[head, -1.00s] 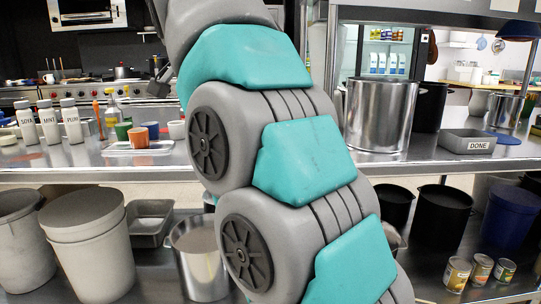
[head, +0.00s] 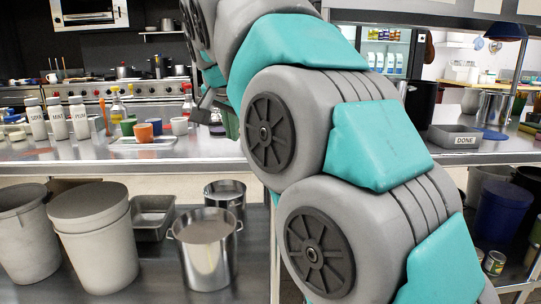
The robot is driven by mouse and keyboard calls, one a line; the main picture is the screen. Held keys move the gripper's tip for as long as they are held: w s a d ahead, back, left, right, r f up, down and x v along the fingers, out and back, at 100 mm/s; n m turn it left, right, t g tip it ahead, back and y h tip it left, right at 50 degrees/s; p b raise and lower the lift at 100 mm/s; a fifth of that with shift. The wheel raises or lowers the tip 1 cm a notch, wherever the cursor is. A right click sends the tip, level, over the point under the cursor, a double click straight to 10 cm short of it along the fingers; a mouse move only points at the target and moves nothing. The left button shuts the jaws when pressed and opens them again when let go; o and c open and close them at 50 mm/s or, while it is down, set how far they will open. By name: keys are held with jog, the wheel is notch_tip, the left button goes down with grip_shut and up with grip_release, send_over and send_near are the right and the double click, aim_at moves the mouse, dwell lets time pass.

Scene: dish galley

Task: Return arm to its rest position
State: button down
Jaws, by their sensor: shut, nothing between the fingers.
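My arm, grey with teal covers, fills the middle and right of the head view. Its far end bends down behind the near links. My gripper (head: 204,107), a dark angular shape, shows only partly to the left of the upper arm, in front of the counter's back area. It looks shut and I see nothing held in it. Its fingertips are hard to make out.
The steel counter (head: 60,154) holds white bottles (head: 57,118) and a tray with an orange cup (head: 143,132) at left. Below are a lidded bin (head: 95,245) and a steel pot (head: 205,250).

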jog(key=s+d+f+n+g+h, duration=0.1)
jog(key=s+d+f+n+g, duration=0.15)
jog(key=s+d+f, duration=0.55)
jog(key=s+d+f+n+g, duration=0.1)
jog(key=s+d+f+g, duration=0.2)
jog(key=s+d+f, duration=0.5)
jog(key=s+d+f+n+g, duration=0.1)
jog(key=s+d+f+g, duration=0.1)
jog(key=s+f, duration=0.7)
jog(key=s+d+f+n+g, duration=0.1)
jog(key=s+d+f, duration=0.4)
jog(key=s+f, duration=0.5)
jog(key=s+g, duration=0.1)
jog(key=s, duration=0.1)
jog(key=shift+s+f+y, duration=0.15)
jog(key=shift+s+y, duration=0.15)
jog(key=shift+s, duration=0.05)
